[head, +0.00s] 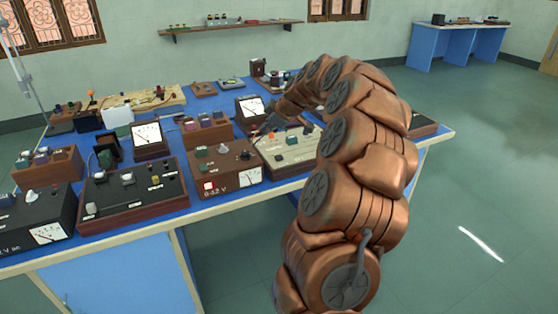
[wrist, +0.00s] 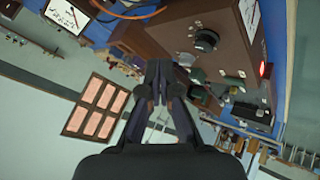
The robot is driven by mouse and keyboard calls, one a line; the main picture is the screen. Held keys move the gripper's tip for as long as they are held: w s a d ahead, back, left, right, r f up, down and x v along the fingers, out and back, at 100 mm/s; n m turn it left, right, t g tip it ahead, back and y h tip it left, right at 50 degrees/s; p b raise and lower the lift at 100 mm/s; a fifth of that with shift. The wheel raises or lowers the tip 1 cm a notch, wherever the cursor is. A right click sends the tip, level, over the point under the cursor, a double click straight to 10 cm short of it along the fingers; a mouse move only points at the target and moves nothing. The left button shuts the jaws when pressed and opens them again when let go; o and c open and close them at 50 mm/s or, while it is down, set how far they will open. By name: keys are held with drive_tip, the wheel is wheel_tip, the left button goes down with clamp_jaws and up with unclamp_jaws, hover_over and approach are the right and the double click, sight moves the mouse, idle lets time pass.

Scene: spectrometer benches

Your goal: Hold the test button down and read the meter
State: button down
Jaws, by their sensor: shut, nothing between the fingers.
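My gripper (head: 266,128) is shut and empty, low over the blue bench near a cream panel (head: 290,150) with several small controls. In the wrist view my closed fingertips (wrist: 159,68) point towards a brown box (wrist: 165,38) with a black knob (wrist: 205,40) and a glowing red light (wrist: 265,70). I cannot tell whether they touch anything. Several meters show: one in the 0-12 V box (head: 228,170), one in a wooden case (head: 148,135), one behind my gripper (head: 250,106). Their readings are too small to read. I cannot tell which control is the test button.
The blue bench (head: 185,215) is crowded with instrument boxes. A dark panel with knobs (head: 130,190) stands left of the 0-12 V box. My arm hides the bench's right part. Open floor (head: 470,190) lies to the right, with another blue table (head: 455,42) far back.

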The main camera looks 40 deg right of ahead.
hover_over(280, 157)
drive_tip(key=shift+f+h, duration=0.4)
drive_tip(key=shift+a+f, duration=0.1)
drive_tip(key=shift+f, duration=0.05)
wheel_tip(280, 157, down, 7)
drive_tip(key=shift+b, duration=0.65)
drive_tip(key=shift+f+b, duration=0.8)
drive_tip(key=shift+b, duration=0.1)
